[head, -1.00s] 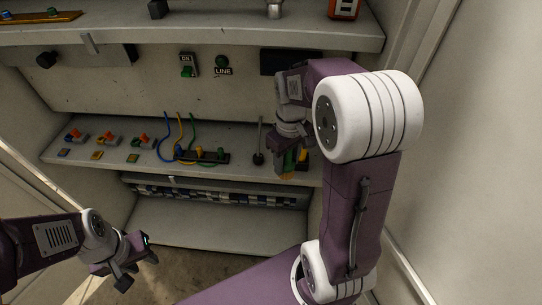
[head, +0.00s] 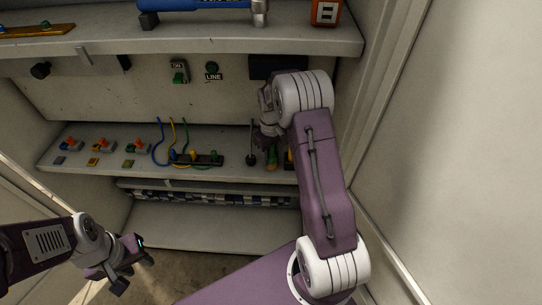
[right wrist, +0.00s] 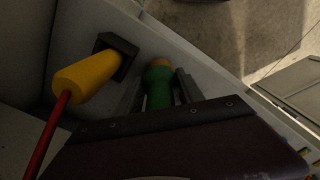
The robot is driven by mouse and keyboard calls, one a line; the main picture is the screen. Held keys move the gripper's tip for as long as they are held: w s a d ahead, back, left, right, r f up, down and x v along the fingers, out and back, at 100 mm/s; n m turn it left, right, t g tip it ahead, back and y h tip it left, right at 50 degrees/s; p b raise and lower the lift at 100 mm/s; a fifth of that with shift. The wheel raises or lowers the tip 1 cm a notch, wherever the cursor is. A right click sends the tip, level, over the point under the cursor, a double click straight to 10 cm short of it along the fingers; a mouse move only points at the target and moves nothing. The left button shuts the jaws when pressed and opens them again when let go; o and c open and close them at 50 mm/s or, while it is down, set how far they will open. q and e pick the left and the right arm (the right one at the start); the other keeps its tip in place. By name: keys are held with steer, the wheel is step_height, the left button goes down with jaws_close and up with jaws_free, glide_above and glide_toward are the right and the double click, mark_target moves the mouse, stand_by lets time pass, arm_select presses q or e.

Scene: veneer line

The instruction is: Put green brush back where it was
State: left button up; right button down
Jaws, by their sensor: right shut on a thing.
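The green brush (right wrist: 158,88) shows in the right wrist view as a green body with a yellow end. My right gripper (right wrist: 160,92) is shut on it, one dark finger on each side. In the head view the green brush (head: 271,160) is a small green piece below my right gripper (head: 269,146), over the right part of the lower shelf (head: 235,172). My wrist hides part of it there. Whether its lower end touches the shelf cannot be told. My left gripper (head: 130,270) is empty at the lower left, fingers apart.
A yellow-handled tool with a red shaft (right wrist: 84,80) stands in a black holder (right wrist: 117,56) close beside the brush. A dark upright rod (head: 251,148) stands to the brush's left. A block with coloured cables (head: 196,159) and several switches sit further left. The upper shelf holds a blue hammer (head: 215,5).

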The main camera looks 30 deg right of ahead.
steer(key=shift+w+d+f, duration=0.1)
steer(key=shift+w+f, duration=0.1)
steer(key=shift+f, duration=0.35)
steer(key=shift+s+f, duration=0.1)
steer(key=shift+s, duration=0.05)
steer(key=c, duration=1)
jaws_free()
steer(key=shift+o, duration=1.3)
steer(key=shift+r, duration=0.35)
step_height(320, 180, up, 7)
steer(key=shift+r, duration=0.1)
